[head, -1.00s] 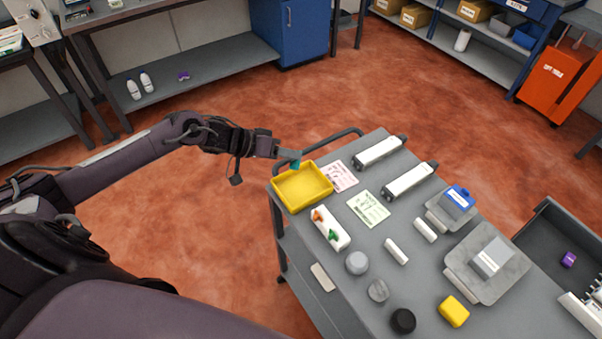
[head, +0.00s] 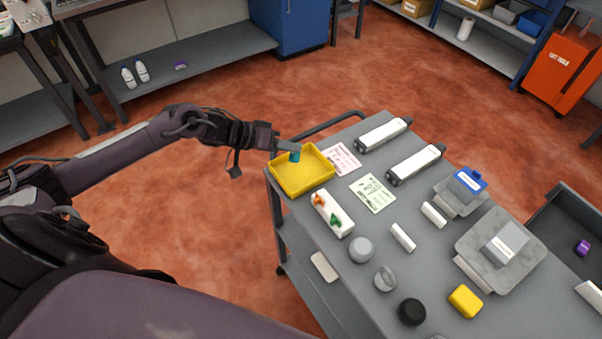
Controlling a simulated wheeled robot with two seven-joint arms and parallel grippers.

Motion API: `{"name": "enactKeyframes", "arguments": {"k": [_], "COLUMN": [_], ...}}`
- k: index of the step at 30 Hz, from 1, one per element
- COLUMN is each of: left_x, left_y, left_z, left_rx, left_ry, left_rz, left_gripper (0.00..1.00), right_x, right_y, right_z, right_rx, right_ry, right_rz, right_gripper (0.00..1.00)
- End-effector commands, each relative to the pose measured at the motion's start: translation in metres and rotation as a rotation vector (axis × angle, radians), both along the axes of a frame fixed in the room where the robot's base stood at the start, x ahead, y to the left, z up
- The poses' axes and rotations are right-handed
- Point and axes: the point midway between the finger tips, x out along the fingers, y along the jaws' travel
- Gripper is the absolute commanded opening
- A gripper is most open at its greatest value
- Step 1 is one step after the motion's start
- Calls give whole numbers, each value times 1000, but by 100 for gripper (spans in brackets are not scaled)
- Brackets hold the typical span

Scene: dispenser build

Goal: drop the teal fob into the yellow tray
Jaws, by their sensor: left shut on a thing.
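The yellow tray (head: 317,183) stands at the far left corner of the grey cart top. My left gripper (head: 291,148) reaches in from the left, over the far edge of the tray. It is shut on the teal fob (head: 294,156), which hangs at the fingertips above the tray. The tray floor that shows is bare. I cannot tell how high the fob is above the floor. My right gripper is not in view.
The cart (head: 338,254) carries a pink card (head: 341,159), a green card (head: 372,193), a white block with orange and green pieces (head: 332,213), two white cylinders, round knobs and a yellow block (head: 465,301). A grey bin (head: 566,217) stands at the right.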

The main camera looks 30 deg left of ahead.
Motion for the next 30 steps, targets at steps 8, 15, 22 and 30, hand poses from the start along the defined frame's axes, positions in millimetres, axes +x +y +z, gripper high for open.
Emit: {"name": "enactKeyframes", "arguments": {"k": [8,15,22,30], "left_x": [0,0,-6,-30], "left_y": [0,0,8,34], "left_z": [1,1,5,27], "left_rx": [0,0,1,6], "left_ry": [-1,0,1,3], "left_rz": [1,0,2,-2], "left_gripper": [43,51,51,51], "right_x": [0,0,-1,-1], "right_y": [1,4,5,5], "right_z": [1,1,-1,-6], "right_rx": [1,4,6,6], "right_ry": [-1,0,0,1], "right_rz": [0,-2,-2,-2], "right_gripper": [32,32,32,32]}}
